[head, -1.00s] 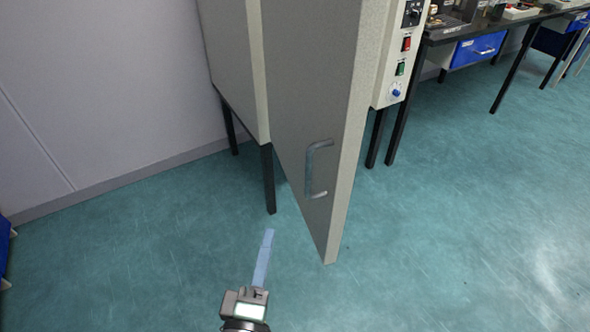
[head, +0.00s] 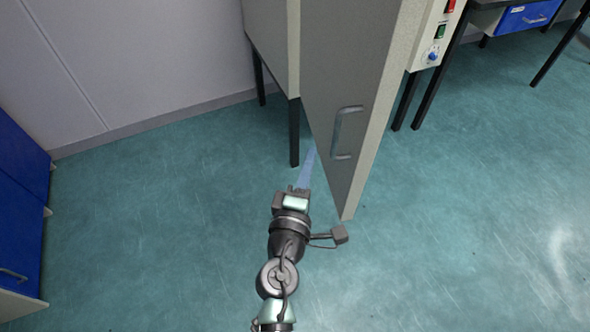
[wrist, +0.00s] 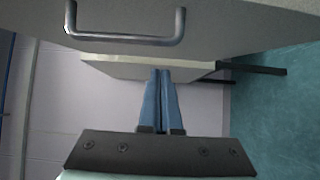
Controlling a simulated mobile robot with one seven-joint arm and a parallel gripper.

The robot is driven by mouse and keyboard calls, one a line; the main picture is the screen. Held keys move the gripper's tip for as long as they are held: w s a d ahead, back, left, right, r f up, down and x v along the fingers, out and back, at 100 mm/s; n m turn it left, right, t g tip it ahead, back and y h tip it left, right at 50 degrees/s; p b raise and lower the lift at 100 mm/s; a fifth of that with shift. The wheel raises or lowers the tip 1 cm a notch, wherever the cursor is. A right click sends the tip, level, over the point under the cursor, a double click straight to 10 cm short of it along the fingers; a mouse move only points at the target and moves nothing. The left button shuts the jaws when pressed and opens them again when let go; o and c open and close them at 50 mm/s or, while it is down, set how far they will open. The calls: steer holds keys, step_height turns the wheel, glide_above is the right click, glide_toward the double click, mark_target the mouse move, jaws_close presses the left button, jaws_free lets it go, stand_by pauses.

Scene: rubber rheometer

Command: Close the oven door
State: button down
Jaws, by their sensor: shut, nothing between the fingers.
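The oven door (head: 345,100) is a tall grey panel standing open, its handled face toward the left in the head view. Its metal handle (head: 345,132) is near the lower free edge. The oven body (head: 270,45) is behind it on black legs. My gripper (head: 309,165) is left of the door's lower part, with its blue fingers shut and empty. In the wrist view the fingers (wrist: 161,75) point toward the oven body (wrist: 140,69), and the door (wrist: 240,30) with its handle (wrist: 125,40) spans the top. I cannot tell whether the fingers touch the door.
A control panel (head: 433,45) with switches and a blue knob is right of the door. A bench with a blue drawer (head: 528,15) stands at the upper right. Blue cabinets (head: 20,200) stand at the left. The green floor (head: 480,230) is clear at the right.

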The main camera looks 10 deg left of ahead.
steer(key=shift+w+d, duration=0.1)
steer(key=shift+d, duration=0.95)
